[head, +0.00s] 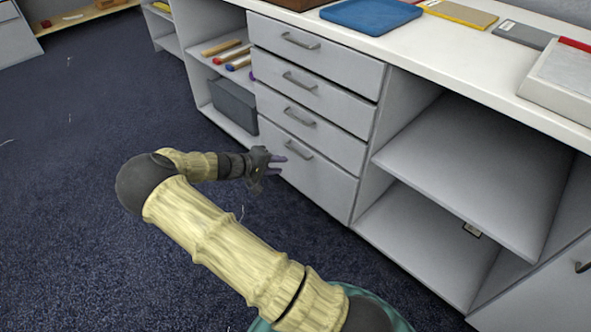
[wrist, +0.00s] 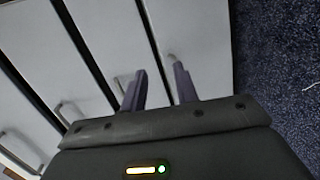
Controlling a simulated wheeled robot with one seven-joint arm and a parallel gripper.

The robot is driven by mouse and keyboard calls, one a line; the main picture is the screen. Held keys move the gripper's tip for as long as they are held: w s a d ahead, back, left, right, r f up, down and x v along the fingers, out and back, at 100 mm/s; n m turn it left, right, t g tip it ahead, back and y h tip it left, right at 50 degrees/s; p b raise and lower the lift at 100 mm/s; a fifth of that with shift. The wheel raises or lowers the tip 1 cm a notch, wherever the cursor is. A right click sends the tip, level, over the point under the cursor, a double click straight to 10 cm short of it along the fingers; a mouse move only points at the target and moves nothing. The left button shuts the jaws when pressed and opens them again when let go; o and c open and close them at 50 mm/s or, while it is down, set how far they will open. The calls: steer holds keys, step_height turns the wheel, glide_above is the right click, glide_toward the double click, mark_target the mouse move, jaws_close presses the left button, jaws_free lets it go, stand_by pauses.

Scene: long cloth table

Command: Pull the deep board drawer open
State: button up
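The deep board drawer (head: 305,173) is the tallest, lowest front in the stack of light grey drawers, and it looks closed. Its grey bar handle (head: 299,149) is near its top edge. My gripper (head: 281,164) is in front of the left part of this drawer, a little left of and below the handle. In the wrist view my gripper (wrist: 159,70) has its two dark fingers apart with nothing between them. The deep drawer front (wrist: 195,35) fills the upper right there, and its handle (wrist: 171,57) shows beyond the fingertips, partly hidden by the right finger.
Three shallower closed drawers, such as the top one (head: 315,52), sit above. Open shelves (head: 470,165) stand to the right. A blue tray (head: 371,15) lies on the worktop. The carpet (head: 75,200) at left is clear.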

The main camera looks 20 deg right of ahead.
steer(key=w+a+f+n+t+h+b, duration=0.2)
steer(key=w+a+f+t+b, duration=0.1)
steer(key=w+f+b, duration=0.3)
step_height(320, 180, down, 2)
steer(key=shift+a+t+h+b, duration=0.3)
steer(key=shift+a+t, duration=0.1)
steer(key=shift+a, duration=0.1)
steer(key=shift+d, duration=0.1)
steer(key=b+x, duration=0.8)
steer(key=x, duration=0.9)
steer(key=shift+d, duration=0.1)
jaws_close()
